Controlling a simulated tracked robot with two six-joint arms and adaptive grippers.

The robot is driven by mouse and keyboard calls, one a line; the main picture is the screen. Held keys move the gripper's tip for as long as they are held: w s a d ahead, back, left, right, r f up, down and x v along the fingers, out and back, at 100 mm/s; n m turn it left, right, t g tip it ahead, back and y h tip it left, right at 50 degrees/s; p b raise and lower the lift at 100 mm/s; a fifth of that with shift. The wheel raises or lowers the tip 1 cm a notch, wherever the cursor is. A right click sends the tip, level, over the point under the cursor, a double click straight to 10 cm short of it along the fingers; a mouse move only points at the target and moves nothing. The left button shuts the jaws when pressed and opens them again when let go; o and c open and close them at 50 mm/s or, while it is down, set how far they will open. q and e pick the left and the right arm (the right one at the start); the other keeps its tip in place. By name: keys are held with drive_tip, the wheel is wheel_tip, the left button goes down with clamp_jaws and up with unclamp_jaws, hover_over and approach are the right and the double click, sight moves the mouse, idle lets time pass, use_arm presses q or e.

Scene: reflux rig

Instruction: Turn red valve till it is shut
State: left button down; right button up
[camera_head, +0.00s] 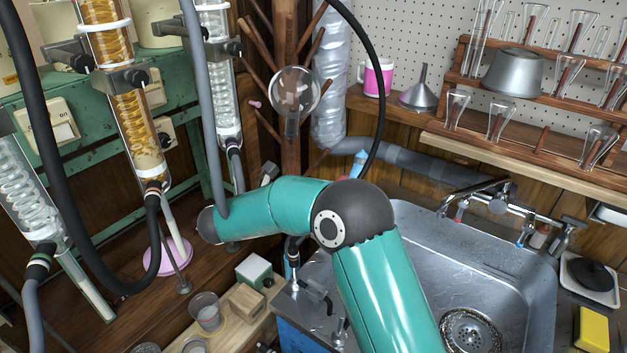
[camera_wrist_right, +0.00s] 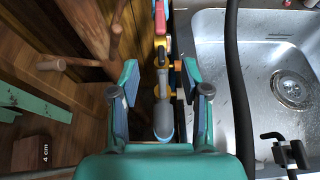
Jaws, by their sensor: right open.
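A narrow upright row of coloured parts stands between my right gripper's fingers in the right wrist view. A red part (camera_wrist_right: 160,18), which may be the red valve, is at its top, with a yellow part (camera_wrist_right: 161,50) below and a rounded grey end (camera_wrist_right: 163,118) lowest. I cannot tell the valve's setting. My right gripper (camera_wrist_right: 160,82) is open, one finger on each side of this row, with gaps showing and nothing gripped. In the head view my right arm bends across the middle and hides the gripper. My left gripper is in neither view.
A steel sink (camera_head: 500,270) with a tap (camera_head: 498,203) lies right of my arm. Glass condensers (camera_head: 128,115) and a black hose (camera_head: 85,270) crowd the left. A wooden glassware rack (camera_head: 535,90) is at the upper right. Beakers (camera_head: 206,312) stand at the front.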

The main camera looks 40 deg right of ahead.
drive_tip(key=p+x, duration=0.1)
drive_tip(key=x, duration=1.6)
drive_tip(key=shift+a, duration=0.1)
drive_tip(key=shift+c, duration=0.3)
drive_tip(key=c, duration=0.8)
clamp_jaws()
drive_tip(key=shift+r, duration=0.1)
